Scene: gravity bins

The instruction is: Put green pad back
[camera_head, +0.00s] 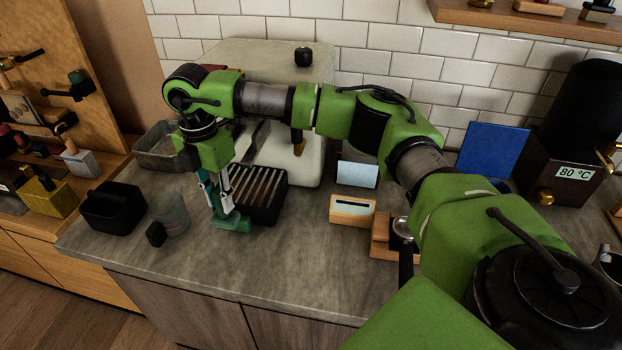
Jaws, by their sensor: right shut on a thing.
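The green pad (236,222) is a small teal-green piece at the fingertips of my right gripper (222,205). My right gripper points down and is shut on the pad, over the counter at the front left corner of the black slatted tray (263,217). Whether the pad touches the counter or the tray I cannot tell. My right arm reaches in from the right across the picture and hides part of the espresso machine. My left gripper is not in view.
A metal bin (158,150) is behind. The counter's front middle (280,275) is clear.

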